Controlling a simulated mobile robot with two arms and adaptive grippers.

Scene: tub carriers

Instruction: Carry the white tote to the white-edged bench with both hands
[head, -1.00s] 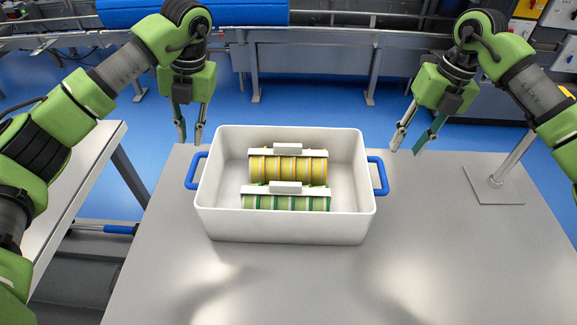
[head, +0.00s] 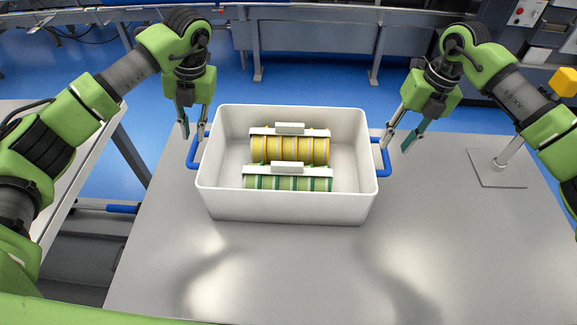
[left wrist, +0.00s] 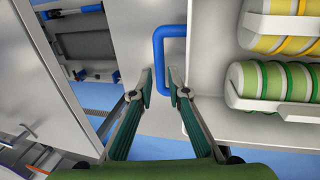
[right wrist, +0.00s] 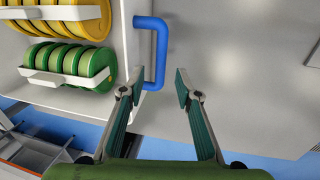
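The white tote (head: 290,207) stands upright on a grey table, with a blue handle at each end. It holds a yellow ribbed roll (head: 290,149) and a green ribbed roll (head: 287,184), each with a white holder. My left gripper (head: 192,135) is open at the left handle (head: 191,152); in the left wrist view, its fingertips (left wrist: 160,84) are spread around the handle's near corner. Contact cannot be told.
A pale-topped bench (head: 85,165) stands at the left across a gap. Blue floor and a conveyor frame lie behind.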

